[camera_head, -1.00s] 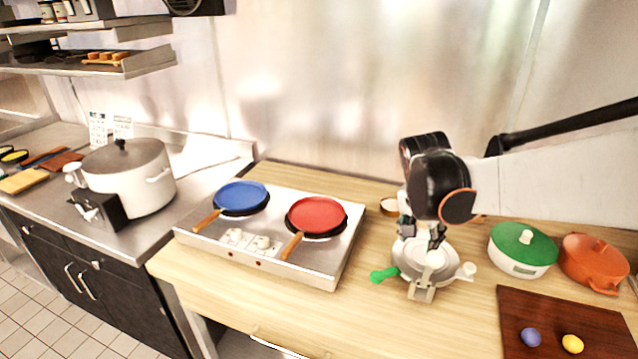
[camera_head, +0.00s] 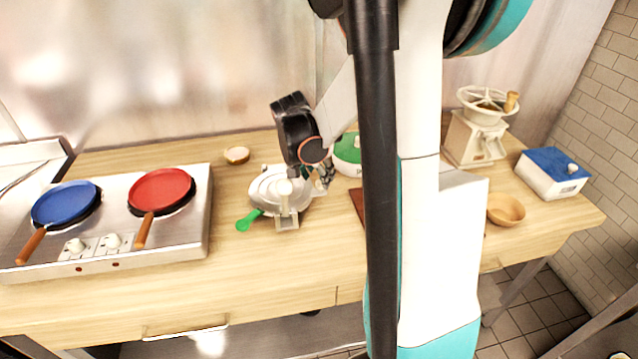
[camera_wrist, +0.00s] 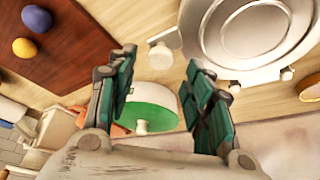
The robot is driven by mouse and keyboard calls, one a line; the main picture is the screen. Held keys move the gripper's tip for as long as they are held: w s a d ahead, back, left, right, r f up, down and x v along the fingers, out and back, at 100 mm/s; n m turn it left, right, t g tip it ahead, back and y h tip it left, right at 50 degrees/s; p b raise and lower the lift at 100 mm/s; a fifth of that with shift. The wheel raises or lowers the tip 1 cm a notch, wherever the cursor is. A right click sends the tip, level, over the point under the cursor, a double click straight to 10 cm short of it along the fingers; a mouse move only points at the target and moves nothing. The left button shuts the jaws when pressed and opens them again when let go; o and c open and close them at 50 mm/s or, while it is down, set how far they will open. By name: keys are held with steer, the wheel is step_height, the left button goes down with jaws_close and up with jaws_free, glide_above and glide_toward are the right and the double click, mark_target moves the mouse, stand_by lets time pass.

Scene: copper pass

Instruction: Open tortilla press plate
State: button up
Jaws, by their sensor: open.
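My gripper (camera_head: 322,178) is at the press's right side in the head view. In the wrist view my gripper (camera_wrist: 160,88) has its two fingers apart with nothing held. The knob lies beyond the gap between the fingertips, and contact cannot be told.
The green-lidded pot (camera_head: 347,149) stands just right of my gripper. The griddle (camera_head: 195,215) with a blue pan (camera_head: 65,203) and a red pan (camera_head: 160,189) is to the left. A wooden board (camera_wrist: 75,45) with two balls shows in the wrist view. My arm hides the counter's middle right.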

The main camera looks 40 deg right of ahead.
mark_target(320, 184)
steer(key=shift+b+x, duration=0.35)
steer(key=shift+x, duration=1.5)
jaws_close()
